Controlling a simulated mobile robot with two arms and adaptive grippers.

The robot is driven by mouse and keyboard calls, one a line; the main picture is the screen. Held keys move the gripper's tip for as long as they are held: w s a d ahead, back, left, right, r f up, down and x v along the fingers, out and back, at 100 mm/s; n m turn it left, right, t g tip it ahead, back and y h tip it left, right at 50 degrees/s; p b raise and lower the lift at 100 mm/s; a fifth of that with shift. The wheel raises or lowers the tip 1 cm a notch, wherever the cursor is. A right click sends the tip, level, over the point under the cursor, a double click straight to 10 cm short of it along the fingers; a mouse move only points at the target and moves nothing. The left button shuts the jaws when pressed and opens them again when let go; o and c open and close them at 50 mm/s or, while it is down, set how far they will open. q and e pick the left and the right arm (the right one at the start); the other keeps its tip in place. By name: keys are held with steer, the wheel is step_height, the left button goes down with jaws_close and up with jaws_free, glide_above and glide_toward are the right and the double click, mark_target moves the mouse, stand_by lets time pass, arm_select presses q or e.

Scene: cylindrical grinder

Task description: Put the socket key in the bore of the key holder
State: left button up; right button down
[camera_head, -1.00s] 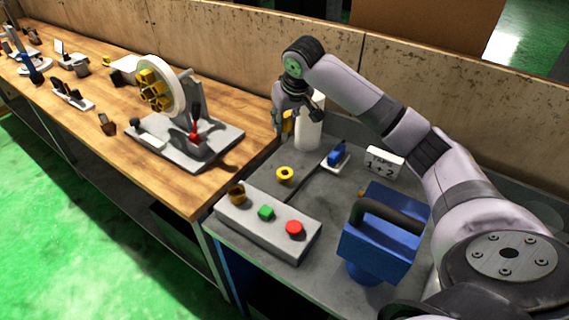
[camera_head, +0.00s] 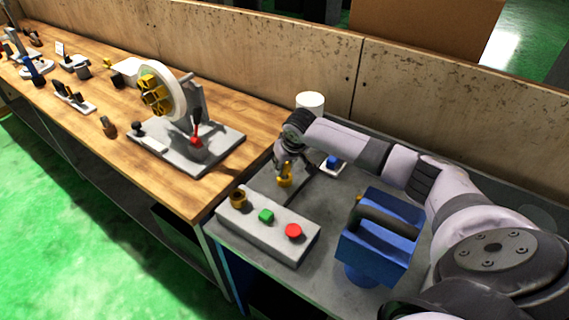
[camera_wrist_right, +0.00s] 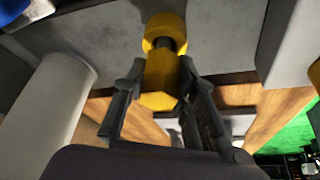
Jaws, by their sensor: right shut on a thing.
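My right gripper (camera_head: 284,164) is shut on the yellow socket key (camera_wrist_right: 160,82), which has a hexagonal body and a dark shaft. The key holder (camera_head: 285,183) is a yellow ring on the grey bench, directly below the gripper. In the right wrist view the key holder (camera_wrist_right: 164,26) lies at the far end of the dark shaft. The shaft lines up with the ring and overlaps it in the picture. I cannot tell how far it sits in the bore. My left gripper is not in view.
A grey control box (camera_head: 258,236) with green and red buttons stands in front. A blue machine with a dark handle (camera_head: 380,240) is on the right. A white cylinder (camera_head: 310,101) and a small blue item (camera_head: 333,162) stand behind the gripper. A wooden table (camera_head: 200,192) extends left.

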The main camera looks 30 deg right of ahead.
steer(key=shift+f, duration=0.15)
steer(key=c, duration=1.3)
jaws_free()
steer(key=b+v, duration=0.1)
steer(key=v, duration=1.1)
steer(key=shift+r, duration=0.25)
